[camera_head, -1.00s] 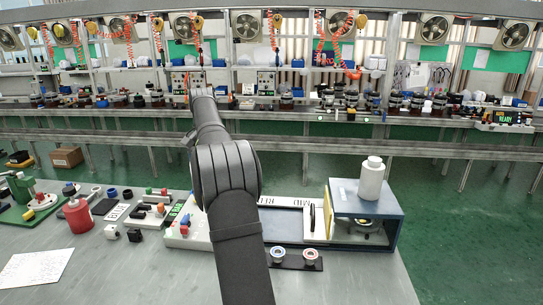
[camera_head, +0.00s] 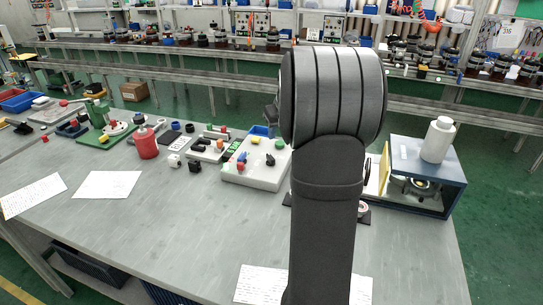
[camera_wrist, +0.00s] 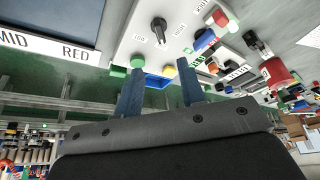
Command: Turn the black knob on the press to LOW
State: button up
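The black knob (camera_wrist: 158,28) stands on a white control panel (camera_wrist: 125,40) in the wrist view, beyond my fingertips and apart from them. Small printed labels lie beside it; one seems to read LOW, but the print is hard to read. I cannot tell which label the knob points to. My gripper (camera_wrist: 158,67) is open and empty, its two blue-grey fingers spread. In the head view, the white control box (camera_head: 240,178) sits left of my arm, with a small black knob (camera_head: 270,159) on top. My gripper is hidden behind my arm there.
Green (camera_wrist: 138,61) and yellow (camera_wrist: 169,72) buttons and a blue tray (camera_wrist: 158,83) show near my fingers. A blue-grey housing (camera_head: 440,192) with a white bottle (camera_head: 438,140) stands at right. A red bottle (camera_head: 146,143) stands at left. The front table is mostly clear.

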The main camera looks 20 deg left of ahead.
aim_at(271, 157)
jog(key=x, duration=1.4)
jog(key=shift+f, duration=0.1)
grip_shut()
